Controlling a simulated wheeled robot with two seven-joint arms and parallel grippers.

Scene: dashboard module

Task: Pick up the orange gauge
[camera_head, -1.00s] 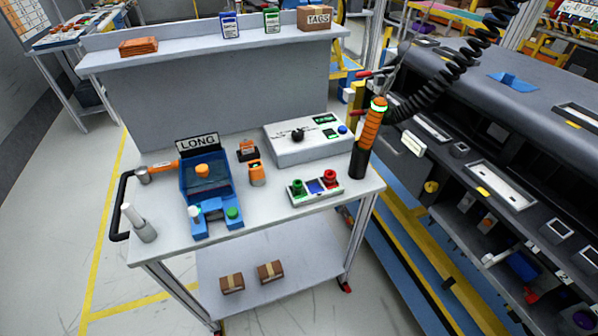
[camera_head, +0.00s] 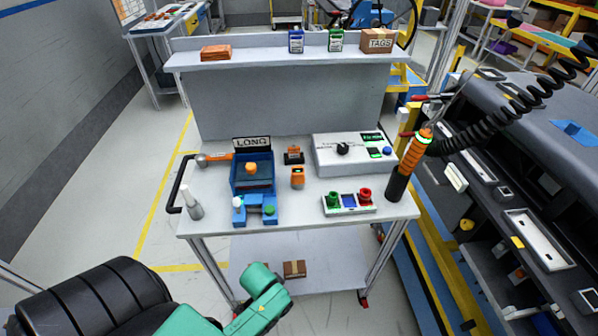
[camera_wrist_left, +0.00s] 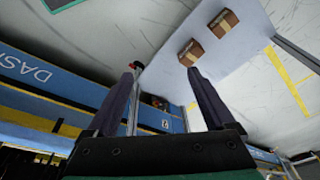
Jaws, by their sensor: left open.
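The orange gauge (camera_head: 297,178) looks like a small orange block with a dark face. It stands on the cart top (camera_head: 310,212), right of the blue fixture marked LONG (camera_head: 262,186) and in front of a small black-and-orange piece (camera_head: 293,156). My left gripper shows in the left wrist view (camera_wrist_left: 161,72), its two dark fingers apart with nothing between them. In the head view only my green and black left arm shows at the bottom, below and in front of the cart. The gauge is not seen in the wrist view. My right gripper is not in view.
A control box (camera_head: 350,153), a button strip (camera_head: 349,203) and an upright orange-and-black tool (camera_head: 408,165) stand on the right. A grey-white peg (camera_head: 193,208) stands at the left. Small cartons (camera_wrist_left: 222,22) lie on the lower shelf. The dashboard module (camera_head: 500,170) is at right.

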